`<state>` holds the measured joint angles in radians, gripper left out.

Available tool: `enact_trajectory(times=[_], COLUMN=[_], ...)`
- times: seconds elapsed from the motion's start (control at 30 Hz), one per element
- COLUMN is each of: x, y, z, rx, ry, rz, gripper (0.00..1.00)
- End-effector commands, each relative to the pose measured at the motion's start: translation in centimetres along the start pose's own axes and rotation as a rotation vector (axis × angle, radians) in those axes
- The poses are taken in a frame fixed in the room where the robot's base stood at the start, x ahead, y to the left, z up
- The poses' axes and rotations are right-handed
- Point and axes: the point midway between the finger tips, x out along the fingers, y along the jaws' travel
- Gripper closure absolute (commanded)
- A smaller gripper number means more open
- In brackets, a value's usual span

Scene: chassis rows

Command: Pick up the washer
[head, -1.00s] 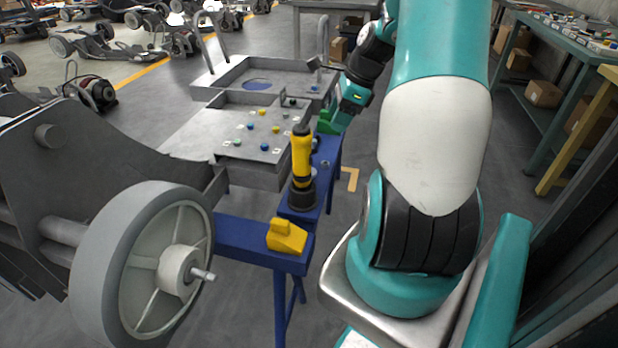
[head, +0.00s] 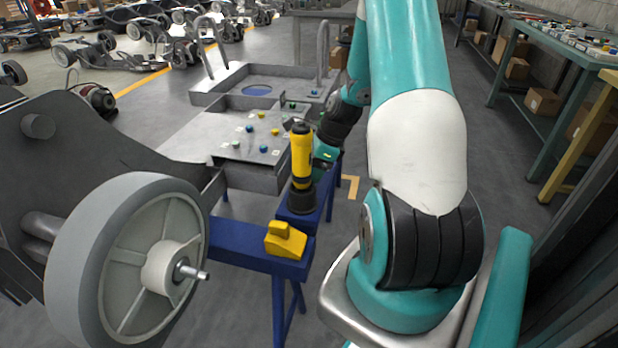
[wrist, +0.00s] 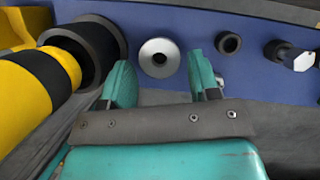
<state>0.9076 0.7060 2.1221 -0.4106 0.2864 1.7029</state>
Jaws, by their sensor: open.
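The washer, a silver ring with a dark central hole (wrist: 159,58), lies on the blue bench (wrist: 190,20) in the wrist view. My gripper (wrist: 160,80) is open and empty, its two teal fingers on the near side of the washer, one towards each side of it. I cannot tell whether they touch the bench. In the head view I cannot make out the washer. There my wrist (head: 325,152) is low beside the yellow power tool, which hides part of it.
The yellow and black power tool (wrist: 35,90) is close by my left finger; it stands upright on the bench in the head view (head: 302,160). A dark nut (wrist: 228,42) and bolts (wrist: 298,59) lie to the right. A yellow block (head: 285,240) sits at the bench's near end.

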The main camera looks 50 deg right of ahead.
Motion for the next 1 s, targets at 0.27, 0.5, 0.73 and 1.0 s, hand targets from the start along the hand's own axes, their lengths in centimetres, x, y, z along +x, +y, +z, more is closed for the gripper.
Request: enact_trajectory(times=[0.27, 0.5, 0.73, 1.0], x=[0.4, 0.4, 0.3, -2.1], y=[0.0, 0.0, -0.1, -0.1], z=[0.0, 0.0, 0.1, 1.1], rx=[0.0, 0.0, -0.001, -0.002], ry=[0.0, 0.0, 0.0, 0.0], rz=[-0.002, -0.002, -0.002, -0.005], gripper=[0.44, 0.82, 0.82, 0.82])
